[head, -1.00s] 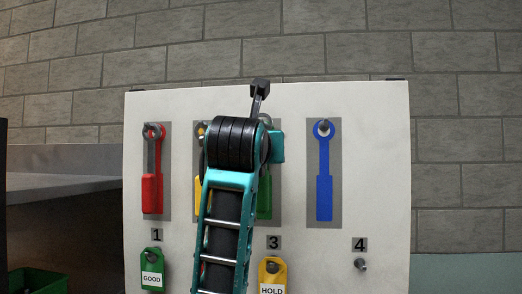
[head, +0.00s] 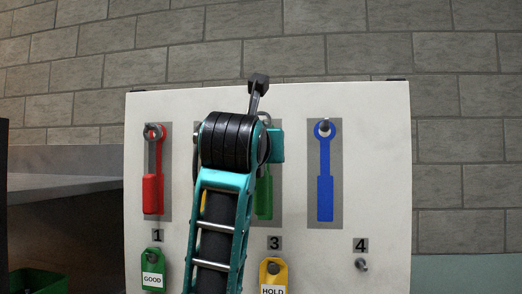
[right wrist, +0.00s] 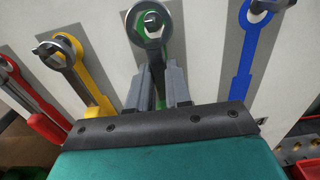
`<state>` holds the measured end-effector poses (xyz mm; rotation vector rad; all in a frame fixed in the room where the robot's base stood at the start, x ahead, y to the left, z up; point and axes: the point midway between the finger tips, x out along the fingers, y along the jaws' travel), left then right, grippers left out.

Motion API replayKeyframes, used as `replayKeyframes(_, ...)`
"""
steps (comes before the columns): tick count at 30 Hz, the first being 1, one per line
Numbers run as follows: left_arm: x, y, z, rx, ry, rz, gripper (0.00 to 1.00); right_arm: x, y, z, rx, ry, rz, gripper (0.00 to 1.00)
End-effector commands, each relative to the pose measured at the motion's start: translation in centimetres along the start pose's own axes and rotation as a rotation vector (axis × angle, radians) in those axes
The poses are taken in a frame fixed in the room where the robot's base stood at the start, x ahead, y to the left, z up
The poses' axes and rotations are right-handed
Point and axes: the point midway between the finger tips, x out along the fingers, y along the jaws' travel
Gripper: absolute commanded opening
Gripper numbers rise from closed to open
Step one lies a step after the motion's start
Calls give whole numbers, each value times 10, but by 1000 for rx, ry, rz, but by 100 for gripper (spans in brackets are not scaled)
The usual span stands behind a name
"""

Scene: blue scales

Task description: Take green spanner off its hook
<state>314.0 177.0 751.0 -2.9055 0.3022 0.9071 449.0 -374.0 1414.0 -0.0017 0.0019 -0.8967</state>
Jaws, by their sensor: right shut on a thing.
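The green spanner (right wrist: 131,27) shows its grey ring and upper shaft in the right wrist view; its handle is hidden by my gripper. My right gripper (right wrist: 157,74) is shut on its shaft, a finger on each side, below the ring. A grey peg seems to show inside the ring, with a green painted shape behind it. I cannot tell whether the ring rests on the peg. In the head view my right arm covers most of the spanner; its ring top (head: 265,116) shows beside the arm, and a green strip below. My left gripper is out of view.
On the white board (head: 375,180), a red spanner (head: 153,190) hangs left and a yellow-handled spanner (right wrist: 95,100) hangs beside the green one. The blue outline (head: 325,195) at right has a bare peg. Tags hang below: GOOD (head: 152,268) and HOLD (head: 273,275).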

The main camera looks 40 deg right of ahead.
Motion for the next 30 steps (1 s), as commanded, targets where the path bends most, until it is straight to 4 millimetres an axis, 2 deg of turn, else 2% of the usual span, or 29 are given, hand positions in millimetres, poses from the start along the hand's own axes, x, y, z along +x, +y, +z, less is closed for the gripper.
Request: replayKeyframes(30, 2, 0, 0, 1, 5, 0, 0, -41, 0, 2, 1, -1, 1, 0)
